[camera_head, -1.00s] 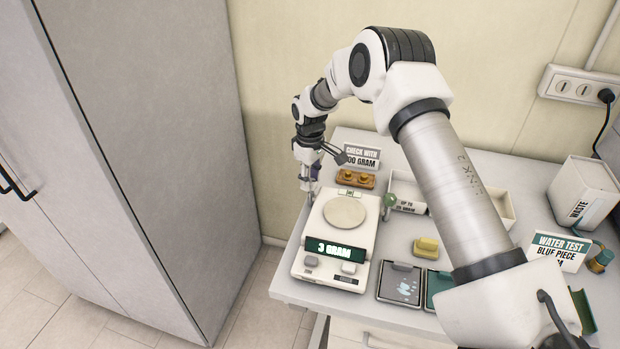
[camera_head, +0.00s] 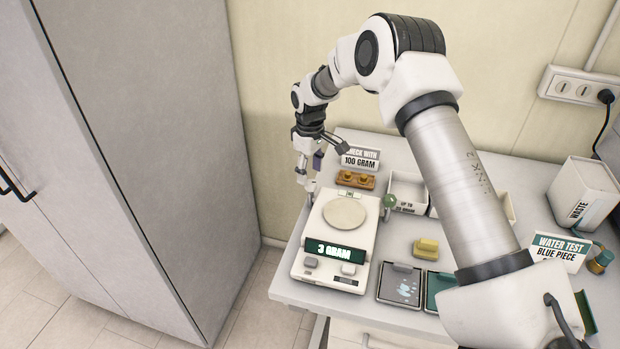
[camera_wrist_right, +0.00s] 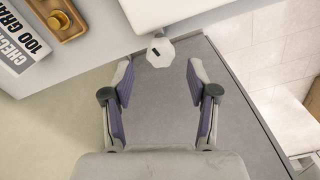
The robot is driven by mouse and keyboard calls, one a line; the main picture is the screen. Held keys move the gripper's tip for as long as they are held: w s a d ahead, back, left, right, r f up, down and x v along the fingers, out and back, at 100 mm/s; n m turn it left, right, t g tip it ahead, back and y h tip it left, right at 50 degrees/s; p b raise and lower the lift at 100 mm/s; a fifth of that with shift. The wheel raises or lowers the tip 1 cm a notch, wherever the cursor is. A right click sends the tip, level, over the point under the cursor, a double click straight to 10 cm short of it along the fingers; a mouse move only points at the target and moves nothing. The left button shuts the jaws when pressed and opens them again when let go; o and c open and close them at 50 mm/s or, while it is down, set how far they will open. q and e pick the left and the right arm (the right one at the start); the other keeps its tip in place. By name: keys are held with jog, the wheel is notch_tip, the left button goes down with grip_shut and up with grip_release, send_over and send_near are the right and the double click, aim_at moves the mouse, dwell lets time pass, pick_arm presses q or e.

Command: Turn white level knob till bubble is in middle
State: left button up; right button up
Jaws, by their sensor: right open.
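A white scale (camera_head: 312,268) stands at the table's left edge, with a round pan and a display reading 3 GRAM. A small greenish bubble level (camera_head: 349,194) is at its back edge; the bubble's position is too small to tell. The white knob (camera_wrist_right: 160,52), faceted with a dark mark, sticks out from the scale's side in the right wrist view. My right gripper (camera_head: 307,179) points down by the scale's back left corner. Its purple-padded fingers are open in the right wrist view (camera_wrist_right: 159,82), with the knob just beyond and between the tips, apart from them. My left gripper is not in view.
A wooden weight holder (camera_head: 355,180) and a 100 GRAM sign (camera_head: 361,158) stand behind the scale. The floor left of the table is clear.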

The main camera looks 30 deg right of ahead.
aim_at(310, 182)
notch_tip(310, 182, up, 9)
jog(key=shift+s, duration=0.1)
dwell(0.4)
